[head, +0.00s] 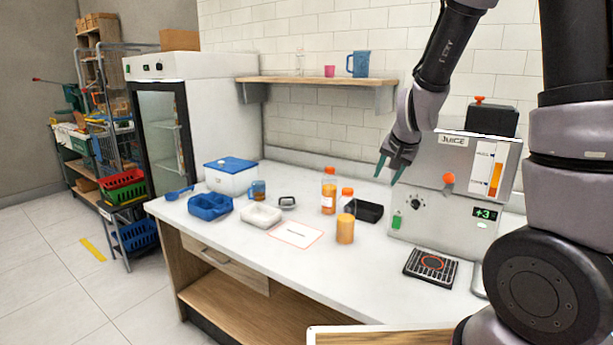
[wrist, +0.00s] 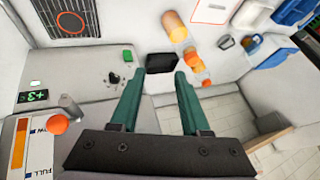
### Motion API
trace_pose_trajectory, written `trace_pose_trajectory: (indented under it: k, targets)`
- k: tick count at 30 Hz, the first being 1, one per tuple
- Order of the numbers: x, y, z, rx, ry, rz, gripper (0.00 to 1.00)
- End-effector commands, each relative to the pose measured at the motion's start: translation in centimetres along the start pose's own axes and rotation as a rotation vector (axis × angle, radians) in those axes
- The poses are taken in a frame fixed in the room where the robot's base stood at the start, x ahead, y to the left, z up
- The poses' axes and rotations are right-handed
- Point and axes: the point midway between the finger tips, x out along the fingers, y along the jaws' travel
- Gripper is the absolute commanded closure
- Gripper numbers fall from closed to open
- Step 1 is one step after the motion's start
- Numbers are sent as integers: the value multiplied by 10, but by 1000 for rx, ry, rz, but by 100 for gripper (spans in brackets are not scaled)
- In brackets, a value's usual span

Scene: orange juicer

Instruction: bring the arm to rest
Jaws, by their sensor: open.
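My gripper (head: 391,166) hangs in the air above the white counter, in front of the left side of the juicer. Its two green fingers point down and stand apart with nothing between them. In the wrist view my gripper (wrist: 158,85) is open and empty, with a black tray (wrist: 160,63) beyond the fingertips. The grey juicer (head: 455,190) stands at the right of the counter, with a "JUICE" label, an orange knob and a green "+3" display. My arm comes down from the top right.
The counter (head: 300,265) holds two orange bottles (head: 329,190), an orange-filled glass (head: 345,229), a black tray (head: 366,211), a blue container (head: 209,206) and a white box with blue lid (head: 231,178). A wall shelf (head: 310,80) is behind. A fridge (head: 175,125) stands left.

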Motion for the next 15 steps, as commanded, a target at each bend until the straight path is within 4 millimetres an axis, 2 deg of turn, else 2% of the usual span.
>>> trace_pose_trajectory:
  k: [1, 7, 15]
  targets:
    - [-19, -3, -4, 7, -7, -32, 54]
    - [-86, -8, -6, -1, -50, -122, 54]
    - [-176, 4, 6, -50, -66, -181, 54]
